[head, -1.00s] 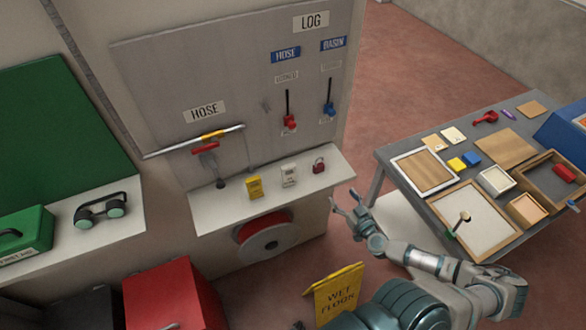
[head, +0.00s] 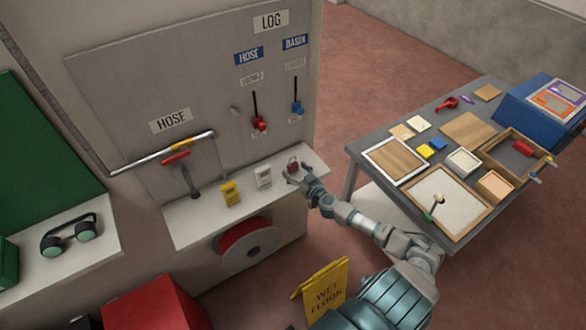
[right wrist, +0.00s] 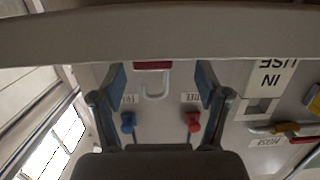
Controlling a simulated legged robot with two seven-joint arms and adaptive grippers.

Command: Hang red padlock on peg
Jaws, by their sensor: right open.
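The red padlock (head: 293,164) stands at the right end of the shelf below the grey board. In the right wrist view its red body (right wrist: 152,65) and pale shackle show between the two fingers, with a gap on each side. My right gripper (head: 297,176) is at the padlock, open, not closed on it. Its spread fingers also show in the right wrist view (right wrist: 159,84). A small grey peg (head: 234,110) sticks out of the board, left of the red lever. Nothing hangs on it. My left gripper is not in view.
A yellow tag (head: 230,193) and a white tag (head: 264,177) stand on the shelf (head: 195,222) left of the padlock. Red (head: 259,123) and blue (head: 297,107) levers are on the board above. A yellow wet-floor sign (head: 325,290) stands below; a cluttered table (head: 368,135) is at right.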

